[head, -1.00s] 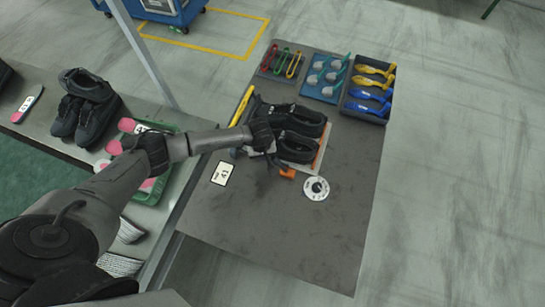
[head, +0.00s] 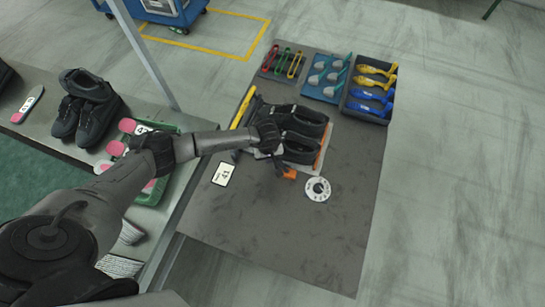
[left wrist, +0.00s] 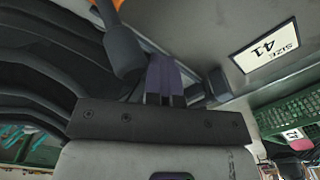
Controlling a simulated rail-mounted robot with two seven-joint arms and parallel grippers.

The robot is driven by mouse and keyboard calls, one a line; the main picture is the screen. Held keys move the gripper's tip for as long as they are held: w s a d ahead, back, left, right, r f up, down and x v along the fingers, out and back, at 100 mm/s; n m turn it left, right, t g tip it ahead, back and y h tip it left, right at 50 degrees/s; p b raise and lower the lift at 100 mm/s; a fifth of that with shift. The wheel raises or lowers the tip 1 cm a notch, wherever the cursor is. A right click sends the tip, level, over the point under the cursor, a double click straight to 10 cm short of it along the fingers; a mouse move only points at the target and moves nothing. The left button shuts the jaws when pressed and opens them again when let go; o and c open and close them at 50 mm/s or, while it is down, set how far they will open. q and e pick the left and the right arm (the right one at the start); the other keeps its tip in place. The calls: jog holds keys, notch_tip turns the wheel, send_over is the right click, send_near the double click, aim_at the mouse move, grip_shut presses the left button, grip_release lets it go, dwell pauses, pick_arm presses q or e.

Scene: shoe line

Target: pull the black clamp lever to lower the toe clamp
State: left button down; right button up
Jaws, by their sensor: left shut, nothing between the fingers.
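My left gripper (head: 277,161) reaches down at the near edge of the pair of black shoes (head: 301,134) on the table. In the left wrist view its purple-grey fingers (left wrist: 165,84) are shut and empty. A dark lever with a thick rounded grip (left wrist: 122,52) stands beside the fingertips, to their left in that view. I cannot tell whether they touch. An orange part (left wrist: 107,5) shows at its far end, and an orange piece (head: 289,174) also shows in the head view. The toe clamp itself is mostly hidden by my gripper. My right gripper is not in view.
A white "41" size card (head: 223,173) and a round white dial (head: 317,189) lie on the dark table (head: 290,240). Trays of tools (head: 371,88) line its far side. A green crate (head: 151,192) of insoles stands at left. The near table is clear.

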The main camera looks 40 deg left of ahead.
pick_arm(q)
jog(key=shift+d+f, duration=0.1)
jog(key=shift+d, duration=0.25)
jog(key=shift+s+a, duration=0.1)
jog(key=shift+a, duration=0.6)
notch_tip(320, 180, up, 9)
jog(key=p, duration=0.6)
dwell(0.4)
